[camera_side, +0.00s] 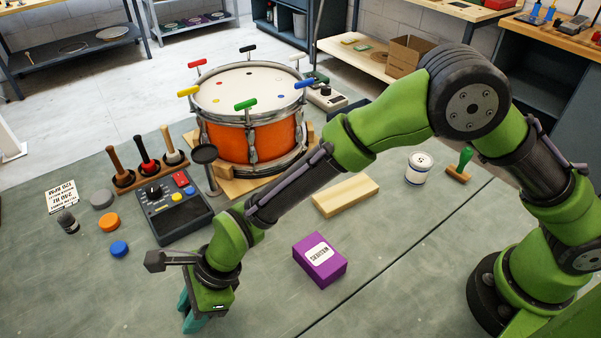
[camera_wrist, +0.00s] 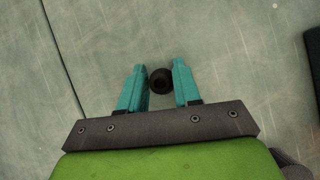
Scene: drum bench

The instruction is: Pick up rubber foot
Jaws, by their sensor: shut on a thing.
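The rubber foot (camera_wrist: 161,78) is a small black round piece with a hole in its middle, seen in the wrist view. It sits between the two teal fingers of my gripper (camera_wrist: 158,67), near their tips. My gripper is shut on it. In the side view my gripper (camera_side: 189,318) points down low over the bench at the bottom left, and the rubber foot is hidden there. I cannot tell whether the foot still touches the bench top.
A purple box (camera_side: 320,260) lies to the right of my gripper. A black control box (camera_side: 174,212) and a blue cap (camera_side: 119,249) stand behind it. An orange drum (camera_side: 250,138) is on a wooden base farther back. The bench around the fingers is bare.

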